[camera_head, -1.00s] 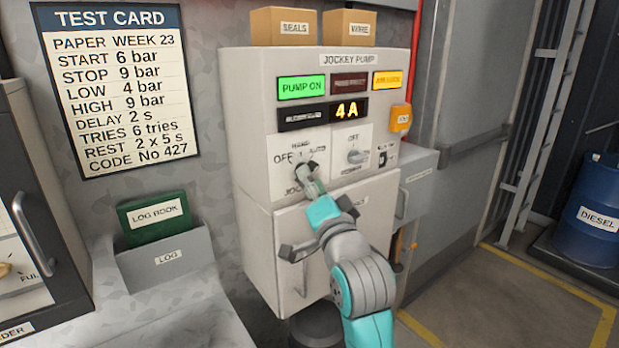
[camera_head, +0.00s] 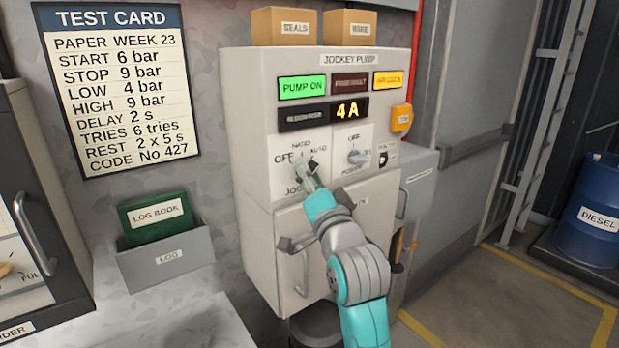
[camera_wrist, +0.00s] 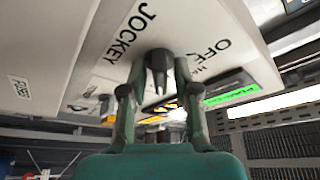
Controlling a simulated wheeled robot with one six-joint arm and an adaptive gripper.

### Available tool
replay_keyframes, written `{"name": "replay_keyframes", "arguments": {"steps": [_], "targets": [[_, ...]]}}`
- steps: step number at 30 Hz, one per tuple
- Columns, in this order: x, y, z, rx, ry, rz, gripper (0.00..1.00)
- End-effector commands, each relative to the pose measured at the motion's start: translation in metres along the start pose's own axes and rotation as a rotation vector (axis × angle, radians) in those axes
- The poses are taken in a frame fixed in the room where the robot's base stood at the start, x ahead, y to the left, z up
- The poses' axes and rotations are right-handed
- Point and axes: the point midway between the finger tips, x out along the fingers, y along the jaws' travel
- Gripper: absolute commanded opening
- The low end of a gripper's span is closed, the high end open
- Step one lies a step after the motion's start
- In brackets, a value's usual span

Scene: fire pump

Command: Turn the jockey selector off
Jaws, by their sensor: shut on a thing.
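The jockey selector (camera_wrist: 158,62) is a dark grey knob on the white front plate of the jockey pump panel (camera_head: 330,128). OFF, HAND and AUTO are printed around it, and JOCKEY below it. My gripper (camera_head: 304,172) is at the selector in the head view and hides most of it. In the wrist view my gripper (camera_wrist: 160,68) has one finger on each side of the knob and is shut on it. I cannot tell which position the knob points to. The green PUMP ON lamp (camera_head: 302,86) is lit and the display (camera_head: 347,108) reads 4 A.
A second selector (camera_head: 357,156) sits right of the jockey selector. The panel's lower door has a handle (camera_head: 300,272) near my arm. A log holder (camera_head: 166,262) stands at left. A blue diesel drum (camera_head: 593,210) stands far right, with clear floor before it.

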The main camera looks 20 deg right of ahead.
Motion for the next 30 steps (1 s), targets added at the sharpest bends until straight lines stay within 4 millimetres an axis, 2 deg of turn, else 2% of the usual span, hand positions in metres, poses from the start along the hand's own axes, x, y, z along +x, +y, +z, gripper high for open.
{"name": "replay_keyframes", "arguments": {"steps": [11,30], "targets": [[0.0002,0.0034,0.0000,-0.209,-0.001,-0.084,0.00],[0.0012,0.0064,-0.0026,-0.766,-0.001,-0.317,0.00]]}}
